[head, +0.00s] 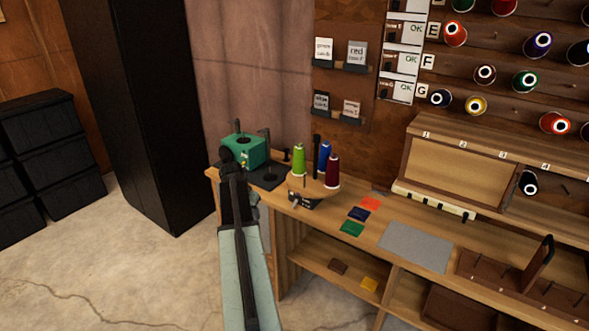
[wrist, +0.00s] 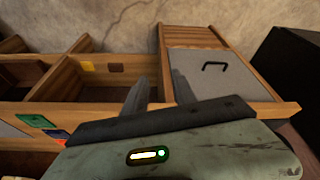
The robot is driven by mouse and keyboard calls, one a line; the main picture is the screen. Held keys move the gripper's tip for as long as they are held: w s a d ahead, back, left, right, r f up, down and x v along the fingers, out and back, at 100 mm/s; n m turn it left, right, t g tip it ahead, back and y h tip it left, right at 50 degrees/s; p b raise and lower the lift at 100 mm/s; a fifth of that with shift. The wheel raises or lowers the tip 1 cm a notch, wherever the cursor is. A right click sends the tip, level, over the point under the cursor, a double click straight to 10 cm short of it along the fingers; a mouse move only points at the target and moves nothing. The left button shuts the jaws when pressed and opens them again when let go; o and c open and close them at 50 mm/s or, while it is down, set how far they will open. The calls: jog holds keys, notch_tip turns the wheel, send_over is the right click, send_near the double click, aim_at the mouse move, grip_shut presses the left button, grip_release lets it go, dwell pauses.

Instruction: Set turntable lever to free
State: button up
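The turntable (head: 312,186) is a round wooden disc on the left part of the bench, with a lime green, a blue and a dark red thread cone on it. A dark base with a small pale-tipped part (head: 294,204) shows at its front left; this may be the lever, but its setting is too small to read. My gripper (wrist: 158,88) shows in the wrist view with two grey fingers apart and nothing between them. The turntable is not in that view. In the head view my arm stands left of the turntable, and the fingers cannot be made out.
A green machine (head: 245,150) stands on the bench's left end, partly behind my arm. Coloured cards (head: 359,214) and a grey mat (head: 415,247) lie right of the turntable. A black cabinet (head: 135,110) stands left. The wrist view shows a grey door (wrist: 215,88) with a black handle.

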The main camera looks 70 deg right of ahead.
aim_at(294, 206)
jog(key=s+d+r+m+p, duration=0.3)
jog(key=s+d+r, duration=0.4)
jog(key=s+d, duration=0.4)
jog(key=shift+g+h, duration=0.3)
jog(key=shift+g, duration=0.1)
jog(key=b+x, duration=0.5)
jog(key=a+b+x, duration=0.1)
jog(key=b+x, duration=0.1)
jog(key=x, duration=0.1)
jog(key=shift+s+f+b, duration=0.3)
jog(key=shift+s+f, duration=0.05)
jog(key=shift+f, duration=0.05)
jog(key=shift+r, duration=0.15)
grip_shut()
